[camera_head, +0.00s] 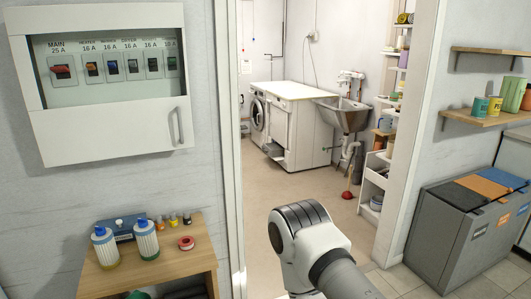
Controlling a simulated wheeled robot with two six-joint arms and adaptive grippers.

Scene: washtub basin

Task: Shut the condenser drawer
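Through the doorway, a white front-loading machine (257,118) with a round door stands under a white countertop (293,90). A grey drawer-like part (273,150), which looks like the condenser drawer, juts out low at the front of the white units. It appears pulled out, but it is small and far off. A white and dark arm link of mine comes in from the bottom right, in front of the doorway and well short of the machines. Neither of my grippers shows.
The door frame (229,150) and the right wall edge bound the opening. A red plunger (347,195) stands on the floor below the sink (342,115). A wooden shelf unit (205,258) with bottles is at left, grey bins (445,225) at right. Floor inside the doorway is mostly clear.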

